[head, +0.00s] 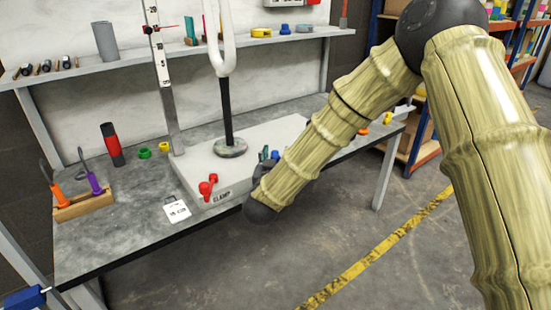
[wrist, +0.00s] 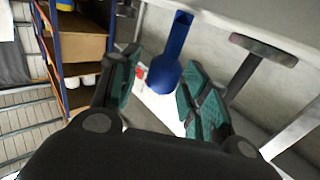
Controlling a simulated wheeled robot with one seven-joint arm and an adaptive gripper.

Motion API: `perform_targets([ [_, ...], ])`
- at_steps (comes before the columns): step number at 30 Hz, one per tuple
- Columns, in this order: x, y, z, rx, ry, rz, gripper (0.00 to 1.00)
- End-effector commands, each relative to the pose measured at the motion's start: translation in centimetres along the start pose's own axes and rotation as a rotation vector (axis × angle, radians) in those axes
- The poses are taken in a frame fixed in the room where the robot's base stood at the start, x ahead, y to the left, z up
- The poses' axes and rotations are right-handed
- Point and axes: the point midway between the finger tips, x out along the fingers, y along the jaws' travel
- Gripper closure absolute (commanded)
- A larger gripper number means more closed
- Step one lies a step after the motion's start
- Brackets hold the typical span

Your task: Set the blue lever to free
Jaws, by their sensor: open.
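The blue lever (wrist: 172,62) shows in the wrist view between the two fingers of my gripper (wrist: 160,78). Its round hub is nearer the camera and its arm points up in the picture. The fingers with teal pads are open, one on each side, and I see no clear contact. In the head view only a small bit of the blue lever (head: 275,155) shows behind my arm, beside my gripper (head: 267,154). Its label and the "free" mark are hidden there.
A red lever (head: 207,186) labelled CLAMP sits left on the same pale base (head: 240,165). A post (head: 227,110) with a round foot rises behind. The workbench (head: 130,225) also holds a wooden tool holder (head: 85,207), a white card (head: 177,210) and green and yellow rings.

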Motion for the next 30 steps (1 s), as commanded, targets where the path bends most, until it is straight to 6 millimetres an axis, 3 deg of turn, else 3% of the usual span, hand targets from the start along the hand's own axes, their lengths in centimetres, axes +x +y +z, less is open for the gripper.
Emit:
perform_targets([
  [5, 0.0, 0.0, 0.0, 0.0, 0.0, 0.0, 0.56],
  [12, 0.0, 0.0, 0.0, 0.0, 0.0, 0.0, 1.0],
  [23, 0.0, 0.5, -0.1, -0.001, 0.001, -0.017, 1.0],
  [30, 0.4, 2.5, -0.3, -0.001, 0.001, -0.1, 1.0],
])
